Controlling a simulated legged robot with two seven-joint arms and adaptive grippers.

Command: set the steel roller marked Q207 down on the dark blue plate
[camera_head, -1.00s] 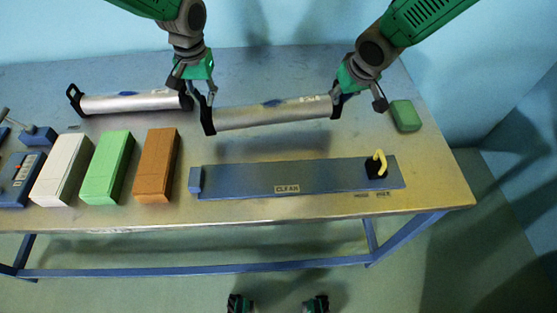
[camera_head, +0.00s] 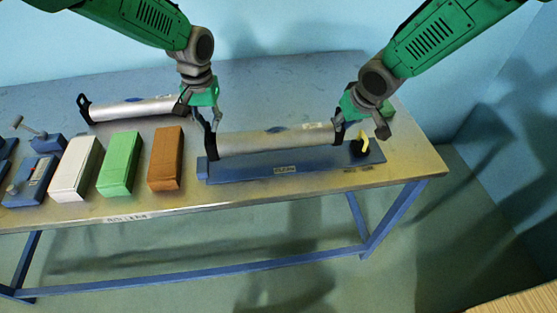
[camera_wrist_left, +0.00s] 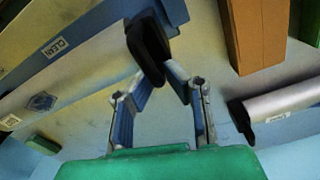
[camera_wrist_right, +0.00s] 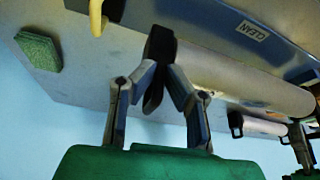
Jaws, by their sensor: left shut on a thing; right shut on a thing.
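A steel roller (camera_head: 275,142) with black end brackets is held level between my grippers. In the head view it overlaps the far part of the dark blue plate (camera_head: 230,173); I cannot tell the height of any gap. Its marking is too small to read. My left gripper (camera_head: 207,114) is shut on the left bracket (camera_wrist_left: 147,45). My right gripper (camera_head: 358,122) is shut on the right bracket (camera_wrist_right: 160,45). The plate has a label reading CLEAN (camera_wrist_right: 252,30) and a black block with a yellow hook (camera_head: 363,140) at its right end.
A second roller (camera_head: 130,108) lies at the back left. White (camera_head: 76,170), green (camera_head: 120,165) and orange (camera_head: 165,160) blocks stand left of the plate. Blue devices (camera_head: 32,180) are at far left. A green block (camera_wrist_right: 38,50) lies beyond my right gripper.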

